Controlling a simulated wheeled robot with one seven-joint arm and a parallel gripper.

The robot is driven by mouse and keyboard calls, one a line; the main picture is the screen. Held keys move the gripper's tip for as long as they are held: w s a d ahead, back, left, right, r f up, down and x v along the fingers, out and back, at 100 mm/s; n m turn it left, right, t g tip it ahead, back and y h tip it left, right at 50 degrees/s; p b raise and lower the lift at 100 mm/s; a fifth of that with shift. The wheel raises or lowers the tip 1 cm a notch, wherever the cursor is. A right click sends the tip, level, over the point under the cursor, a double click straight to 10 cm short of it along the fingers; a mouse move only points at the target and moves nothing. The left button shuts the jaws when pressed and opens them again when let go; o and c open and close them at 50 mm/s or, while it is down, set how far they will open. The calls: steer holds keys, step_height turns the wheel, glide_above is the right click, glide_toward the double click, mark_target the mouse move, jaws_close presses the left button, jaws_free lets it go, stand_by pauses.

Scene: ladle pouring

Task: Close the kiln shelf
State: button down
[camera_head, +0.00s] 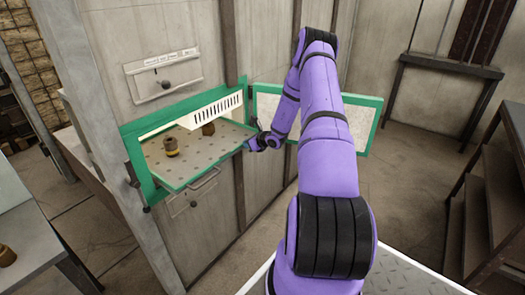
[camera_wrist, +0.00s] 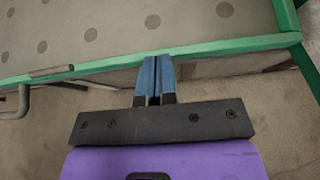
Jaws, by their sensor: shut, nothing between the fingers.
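The kiln shelf (camera_head: 205,151) is a grey perforated tray with a green front edge. In the head view it sticks out of the green-framed kiln opening. It also shows in the wrist view (camera_wrist: 120,25), with its green edge running across the picture. My gripper (camera_head: 250,145) is at the right end of the shelf's front edge in the head view. In the wrist view my gripper (camera_wrist: 155,70) has its two blue fingers together with nothing between them. The fingertips meet the green edge in the picture; I cannot tell whether they touch it.
Two small brown pots (camera_head: 171,146) (camera_head: 208,128) stand on the shelf. The green-framed kiln door (camera_head: 356,120) is swung open to the right, behind my arm. A bar handle (camera_head: 203,179) sits below the shelf. Dark steps (camera_head: 485,215) stand at the right.

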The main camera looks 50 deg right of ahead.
mark_target(219, 135)
steer(key=w, duration=1)
steer(key=w+a, duration=0.1)
steer(key=w, duration=0.4)
steer(key=shift+w+a, duration=0.1)
